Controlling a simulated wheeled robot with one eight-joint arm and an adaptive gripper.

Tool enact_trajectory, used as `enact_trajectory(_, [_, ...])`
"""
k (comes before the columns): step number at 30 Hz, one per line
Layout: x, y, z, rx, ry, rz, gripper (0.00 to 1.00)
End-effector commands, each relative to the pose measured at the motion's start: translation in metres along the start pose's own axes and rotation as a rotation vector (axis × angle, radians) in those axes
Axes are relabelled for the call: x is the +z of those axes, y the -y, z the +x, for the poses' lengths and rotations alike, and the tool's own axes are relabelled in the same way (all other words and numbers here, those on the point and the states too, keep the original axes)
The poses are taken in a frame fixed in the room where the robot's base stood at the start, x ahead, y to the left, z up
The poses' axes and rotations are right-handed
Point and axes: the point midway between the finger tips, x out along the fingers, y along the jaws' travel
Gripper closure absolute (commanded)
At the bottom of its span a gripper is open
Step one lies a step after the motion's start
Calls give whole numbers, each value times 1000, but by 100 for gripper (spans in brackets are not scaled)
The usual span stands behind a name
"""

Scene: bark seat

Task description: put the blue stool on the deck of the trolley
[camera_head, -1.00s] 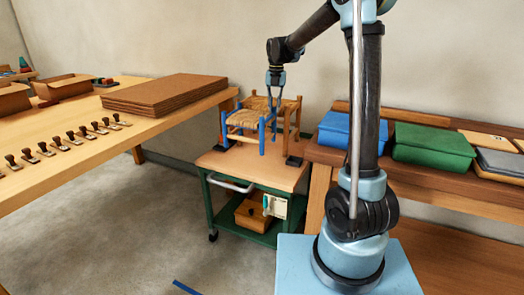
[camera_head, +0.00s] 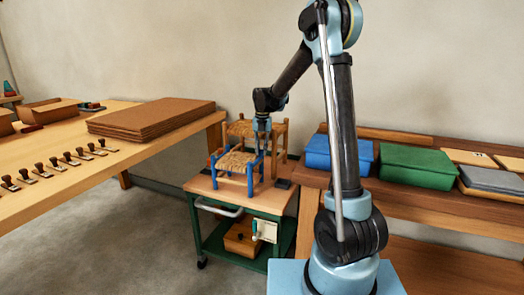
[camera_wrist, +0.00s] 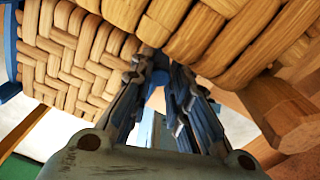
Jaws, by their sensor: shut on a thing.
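The blue stool (camera_head: 237,161), with blue legs and a woven straw seat, is upright over the front part of the trolley's wooden top (camera_head: 238,203). Its feet are at or just above that top; I cannot tell if they touch. My gripper (camera_head: 261,143) comes down from above and is shut on the stool's right side. In the wrist view, the fingers (camera_wrist: 163,95) point in between two woven surfaces. The blue stool's seat (camera_wrist: 75,62) fills the left there. The fingers hide the exact grip point.
A plain wooden stool (camera_head: 281,134) stands close behind the blue one. Black blocks (camera_head: 283,184) sit at the trolley's right edge. A wooden box (camera_head: 240,238) is on the lower shelf. Benches flank the trolley, with brown boards (camera_head: 150,118) left and blue (camera_head: 322,153) and green (camera_head: 418,170) boxes right.

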Motion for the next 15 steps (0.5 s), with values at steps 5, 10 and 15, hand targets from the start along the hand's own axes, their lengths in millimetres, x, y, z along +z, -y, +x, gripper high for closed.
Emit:
enact_trajectory(5, [0,0,1,0,0,0,100])
enact_trajectory(10, [0,0,1,0,0,1,63])
enact_trajectory(15, [0,1,1,0,0,1,63])
